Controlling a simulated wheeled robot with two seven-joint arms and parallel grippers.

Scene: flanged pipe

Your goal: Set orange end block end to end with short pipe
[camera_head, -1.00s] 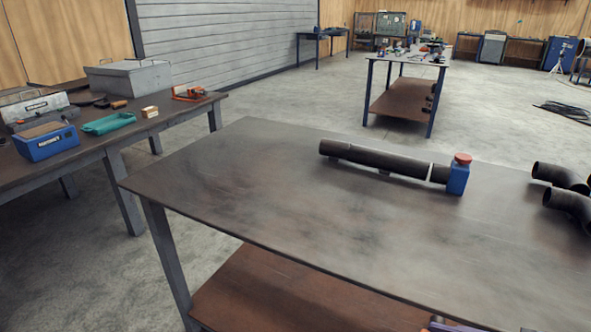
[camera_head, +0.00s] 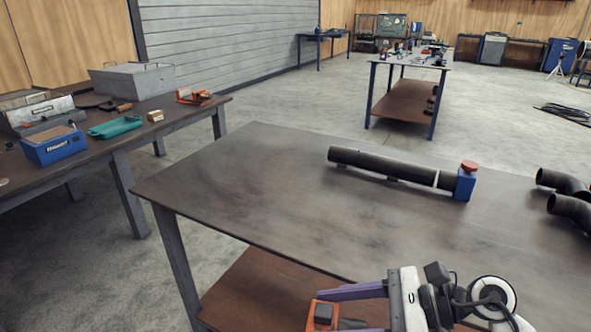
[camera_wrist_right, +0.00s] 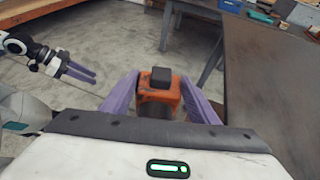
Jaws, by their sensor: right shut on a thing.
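The orange end block (camera_head: 322,317) has a dark knob on top. My right gripper (camera_head: 320,308) is shut on it, off the near edge of the table. In the right wrist view the block (camera_wrist_right: 158,96) sits between the purple fingers. The dark pipe run (camera_head: 385,166) lies on the table, a blue end block (camera_head: 466,184) with a red knob at its right end. A pale gap shows near that end; I cannot tell which section is the short pipe. My left gripper (camera_wrist_right: 95,77) appears open and empty in the right wrist view, over the floor.
The work table (camera_head: 250,190) is clear to the left and in front of the pipe. Dark pipe elbows (camera_head: 568,205) lie at its right edge. A side bench (camera_head: 190,125) on the left carries boxes, a green tray and tools.

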